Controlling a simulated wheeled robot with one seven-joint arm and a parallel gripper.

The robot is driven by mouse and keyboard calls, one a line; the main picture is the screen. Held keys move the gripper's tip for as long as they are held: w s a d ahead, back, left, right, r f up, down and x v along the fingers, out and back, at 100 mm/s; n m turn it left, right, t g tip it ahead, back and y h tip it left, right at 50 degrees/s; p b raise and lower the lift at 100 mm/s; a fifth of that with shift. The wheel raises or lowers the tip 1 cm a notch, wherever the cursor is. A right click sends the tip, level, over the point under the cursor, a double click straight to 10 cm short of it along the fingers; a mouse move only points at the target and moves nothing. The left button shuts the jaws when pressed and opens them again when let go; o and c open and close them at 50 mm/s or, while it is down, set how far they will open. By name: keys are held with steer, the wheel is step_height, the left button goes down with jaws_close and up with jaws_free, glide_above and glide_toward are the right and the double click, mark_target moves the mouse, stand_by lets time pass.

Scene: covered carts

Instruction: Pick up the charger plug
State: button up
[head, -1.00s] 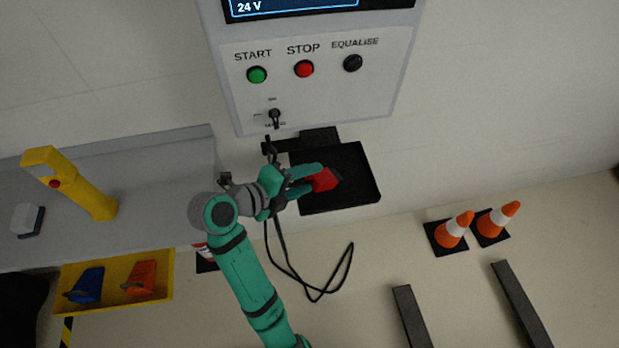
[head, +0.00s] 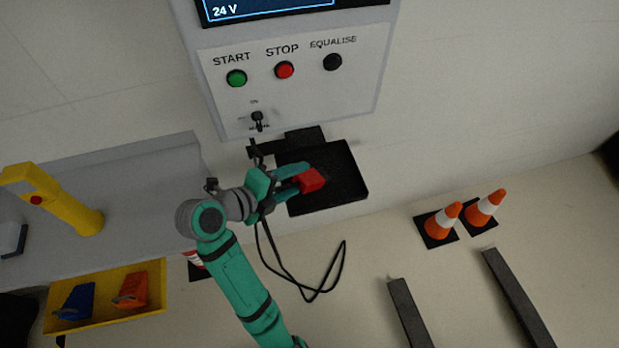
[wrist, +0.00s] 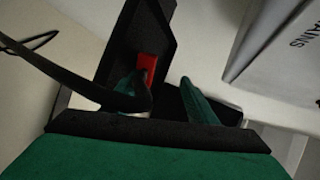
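The red charger plug (head: 312,180) sits on a black tray-like shelf (head: 345,190) below the charger cabinet. My gripper (head: 304,178) is at the plug, with its green fingertips on either side of its near end in the head view. In the wrist view, the plug (wrist: 148,68) shows beyond and partly behind the left finger, and a gap separates it from the right finger. My gripper (wrist: 165,90) looks open there. I cannot tell whether the left finger touches the plug. A black cable (wrist: 65,72) crosses in front of the left finger.
The cabinet (head: 375,85) with its buttons and key switch is just above the shelf. A black cable loop (head: 340,265) hangs below my gripper. A grey bench (head: 140,180) carries a yellow device (head: 60,205) at left. Two cones (head: 441,225) stand on the floor at right.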

mark_target(311, 179)
steer(key=shift+o, duration=0.7)
steer(key=m, duration=0.3)
steer(key=a+m, duration=0.1)
steer(key=shift+s+f+h, duration=0.15)
steer(key=shift+f+h, duration=0.15)
steer(key=m, duration=0.4)
steer(key=a+m, duration=0.1)
steer(key=shift+s+f+m+h, duration=0.2)
steer(key=shift+f+m+h, duration=0.1)
steer(key=shift+f+m, duration=0.1)
steer(key=f+m, duration=0.1)
steer(key=m, duration=0.2)
steer(key=w+d+f+m, duration=0.1)
steer(key=m, duration=0.2)
steer(key=w+d+f+m+h, duration=0.1)
steer(key=m, duration=0.3)
steer(key=shift+g, duration=0.3)
steer(key=shift+x, duration=2.8)
steer(key=shift+d+r, duration=0.1)
steer(key=shift+r, duration=0.05)
steer(key=c, duration=1.5)
steer(key=shift+o, duration=0.2)
